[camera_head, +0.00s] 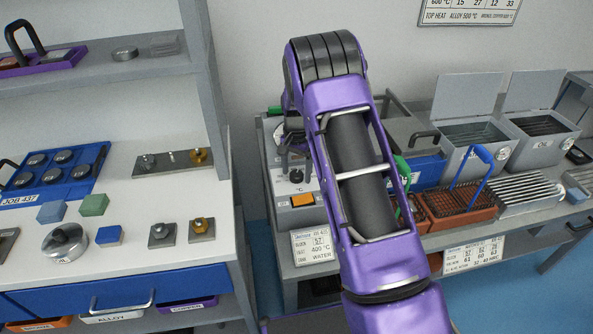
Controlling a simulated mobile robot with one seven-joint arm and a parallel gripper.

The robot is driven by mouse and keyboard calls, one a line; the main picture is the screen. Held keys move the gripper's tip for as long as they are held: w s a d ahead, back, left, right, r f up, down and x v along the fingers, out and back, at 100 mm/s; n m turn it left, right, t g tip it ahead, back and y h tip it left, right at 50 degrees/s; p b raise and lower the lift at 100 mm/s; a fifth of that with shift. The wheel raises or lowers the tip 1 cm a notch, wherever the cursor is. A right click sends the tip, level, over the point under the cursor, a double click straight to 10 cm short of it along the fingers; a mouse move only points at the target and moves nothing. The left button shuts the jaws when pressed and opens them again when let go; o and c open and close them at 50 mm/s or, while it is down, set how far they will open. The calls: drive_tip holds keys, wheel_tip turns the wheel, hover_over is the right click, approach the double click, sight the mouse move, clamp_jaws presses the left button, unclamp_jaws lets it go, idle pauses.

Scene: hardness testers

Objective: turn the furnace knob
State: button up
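The furnace (283,217) is a grey box on the right bench, with an orange display on its front panel. A small dark knob (296,176) sits on the panel above the display. My gripper (296,168) is dark and points down at the knob. Its two fingers look spread, one on each side of the knob. I cannot tell whether they touch it. My purple arm covers the furnace's right part and much of what lies behind it.
Right of my arm stand an orange-brown basket (457,203) with a blue handle, a wire rack (523,190) and open-lidded grey bins (540,137). The left bench (130,215) holds blocks and a blue tray (57,172).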

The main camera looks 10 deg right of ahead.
sight(296, 173)
drive_tip(key=shift+r, duration=0.1)
wheel_tip(296, 173, up, 17)
drive_tip(key=p, duration=0.2)
drive_tip(key=shift+r, duration=0.15)
idle(0.4)
